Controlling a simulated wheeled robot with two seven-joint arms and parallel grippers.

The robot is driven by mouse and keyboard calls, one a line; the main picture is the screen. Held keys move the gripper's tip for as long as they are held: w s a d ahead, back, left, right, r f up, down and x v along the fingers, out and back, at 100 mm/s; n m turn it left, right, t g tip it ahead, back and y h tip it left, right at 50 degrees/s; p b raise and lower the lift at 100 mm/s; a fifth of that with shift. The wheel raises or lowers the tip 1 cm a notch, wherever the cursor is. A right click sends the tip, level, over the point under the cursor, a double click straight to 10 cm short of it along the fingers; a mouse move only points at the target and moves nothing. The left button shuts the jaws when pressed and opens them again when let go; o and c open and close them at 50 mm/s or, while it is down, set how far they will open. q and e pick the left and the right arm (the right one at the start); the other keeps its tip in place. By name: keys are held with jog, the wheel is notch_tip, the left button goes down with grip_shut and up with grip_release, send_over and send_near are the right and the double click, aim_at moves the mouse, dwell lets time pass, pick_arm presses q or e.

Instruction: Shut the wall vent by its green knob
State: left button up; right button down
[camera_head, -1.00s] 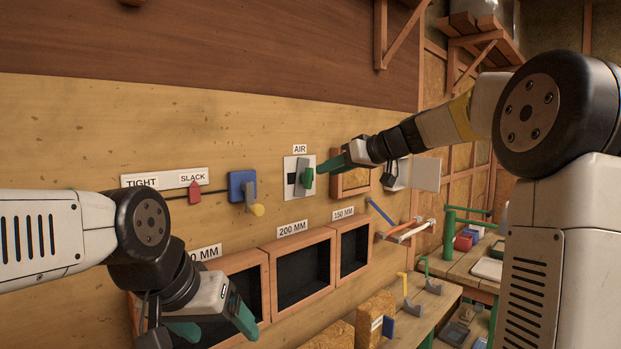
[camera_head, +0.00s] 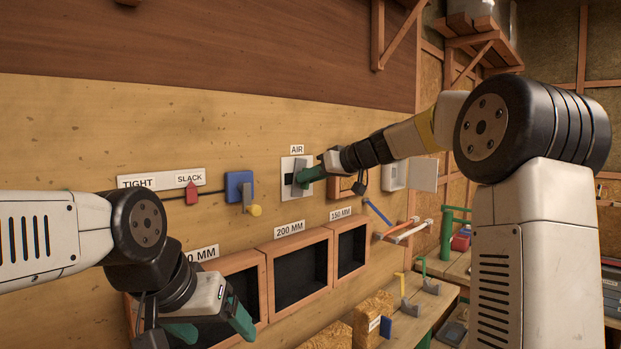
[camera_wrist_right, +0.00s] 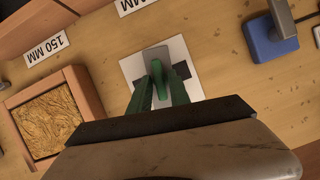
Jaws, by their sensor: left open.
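The wall vent is a white plate (camera_head: 287,191) under the AIR label, with a grey slider (camera_head: 297,177) and a dark slot beside it. In the right wrist view the plate (camera_wrist_right: 190,52) shows dark slot ends on both sides of the slider. The green knob (camera_wrist_right: 158,82) stands between the green fingertips of my right gripper (camera_wrist_right: 160,85); I cannot tell whether they press on it. In the head view the right gripper (camera_head: 311,175) reaches the vent from the right and hides the knob. My left gripper (camera_head: 212,328) is open and empty at the lower left, away from the vent.
A blue block with a grey lever and yellow knob (camera_head: 240,188) is left of the vent. A red pointer (camera_head: 192,194) sits by the SLACK label. Open wooden boxes (camera_head: 300,270) are below. A framed insulation panel (camera_wrist_right: 45,115) is close beside my right gripper.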

jog(key=shift+m, duration=0.3)
jog(key=shift+w+d+f+m+g+y, duration=0.15)
jog(key=shift+m+g+y, duration=0.2)
jog(key=shift+m+y, duration=1.15)
jog(key=shift+d+f+m+g+y, duration=0.25)
jog(key=shift+m+y, duration=0.4)
jog(key=shift+m, duration=1.7)
jog(key=shift+w+a+f+m+g+y, duration=0.1)
jog(key=shift+m+g+y, duration=0.3)
jog(key=shift+m+y, duration=1.1)
jog(key=shift+m+h, duration=0.45)
jog(key=shift+m, duration=0.1)
jog(key=c, duration=1.4)
grip_release()
jog(key=shift+c, duration=0.2)
jog(key=shift+r, duration=0.1)
jog(key=v, duration=0.7)
jog(key=shift+d, duration=0.35)
